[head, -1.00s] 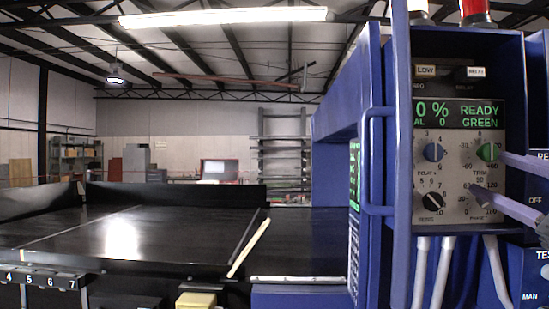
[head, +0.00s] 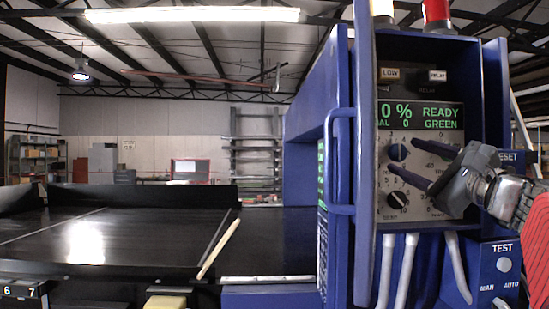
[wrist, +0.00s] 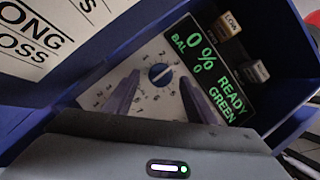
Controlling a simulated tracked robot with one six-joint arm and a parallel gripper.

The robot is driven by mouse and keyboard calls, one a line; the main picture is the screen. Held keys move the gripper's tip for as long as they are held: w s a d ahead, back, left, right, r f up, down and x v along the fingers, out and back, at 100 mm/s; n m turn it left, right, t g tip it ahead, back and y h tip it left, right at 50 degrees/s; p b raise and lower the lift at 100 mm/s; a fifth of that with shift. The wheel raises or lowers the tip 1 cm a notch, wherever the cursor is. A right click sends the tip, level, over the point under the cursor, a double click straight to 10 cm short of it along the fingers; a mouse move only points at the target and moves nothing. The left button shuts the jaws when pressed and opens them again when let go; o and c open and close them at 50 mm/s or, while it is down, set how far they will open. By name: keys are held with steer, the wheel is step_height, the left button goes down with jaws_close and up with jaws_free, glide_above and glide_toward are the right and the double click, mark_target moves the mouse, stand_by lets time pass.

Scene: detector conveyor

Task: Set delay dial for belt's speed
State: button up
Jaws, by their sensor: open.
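The delay dial is a round blue knob (head: 397,152) with a white mark, on the upper left of the grey control panel (head: 408,213). It also shows in the wrist view (wrist: 160,74), with numbers around it. My gripper (head: 404,155) is open, one finger above right of the dial and one below it in the head view. In the wrist view the fingertips (wrist: 160,80) lie on either side of the dial with gaps between. Whether they reach the panel's face I cannot tell. The display (head: 420,115) reads 0 %, BAL 0, READY GREEN.
A black knob (head: 396,200) sits below the blue one. LOW (head: 390,74) and DELAY (head: 437,75) switches are above the display. A blue handle bar (head: 342,210) stands left of the panel, the dark conveyor belt (head: 130,240) beyond. A TEST button (head: 503,264) is at lower right.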

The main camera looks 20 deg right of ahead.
steer(key=shift+x, duration=0.8)
steer(key=c, duration=1)
